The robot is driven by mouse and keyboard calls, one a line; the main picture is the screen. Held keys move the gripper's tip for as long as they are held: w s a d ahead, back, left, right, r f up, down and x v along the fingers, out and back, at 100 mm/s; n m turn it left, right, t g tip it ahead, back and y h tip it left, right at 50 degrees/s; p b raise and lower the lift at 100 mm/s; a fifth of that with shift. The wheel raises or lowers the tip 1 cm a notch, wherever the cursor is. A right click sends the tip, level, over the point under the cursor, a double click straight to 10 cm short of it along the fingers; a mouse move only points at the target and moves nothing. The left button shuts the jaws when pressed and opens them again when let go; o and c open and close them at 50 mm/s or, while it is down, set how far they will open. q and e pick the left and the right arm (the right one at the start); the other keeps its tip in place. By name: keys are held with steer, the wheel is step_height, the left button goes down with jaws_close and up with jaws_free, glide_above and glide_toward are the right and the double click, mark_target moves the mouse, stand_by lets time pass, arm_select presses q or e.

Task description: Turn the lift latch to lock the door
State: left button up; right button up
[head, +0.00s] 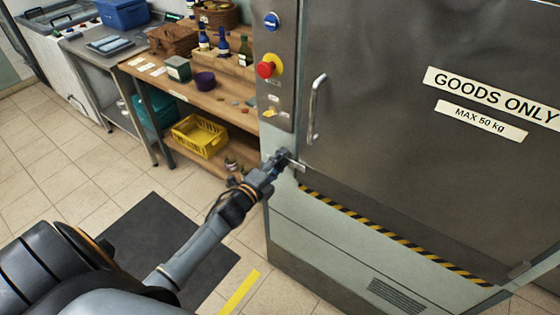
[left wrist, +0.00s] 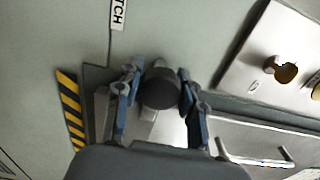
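The lift door (head: 400,130) is a closed grey metal panel with a vertical handle (head: 316,108) at its left side. The lift latch (head: 298,165) is at the door's lower left edge; a light bar of it shows beside my left gripper (head: 281,158), which hides the rest. In the left wrist view, the latch's round dark knob (left wrist: 160,90) sits between the two blue-tipped fingers of my left gripper (left wrist: 161,80). The fingers close in on both sides of the knob and appear to touch it. My right gripper is not in view.
A red emergency button (head: 266,69) and a key switch sit on the panel left of the door. A wooden bench (head: 200,95) with bottles and boxes stands at left, a yellow crate (head: 199,136) on its lower shelf. A dark mat (head: 160,240) lies on the floor.

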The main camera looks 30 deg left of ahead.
arm_select(q)
steer(key=shift+o, duration=1.3)
steer(key=shift+s, duration=0.1)
steer(key=s, duration=1.1)
steer(key=shift+s+a, duration=0.4)
steer(key=shift+a, duration=0.05)
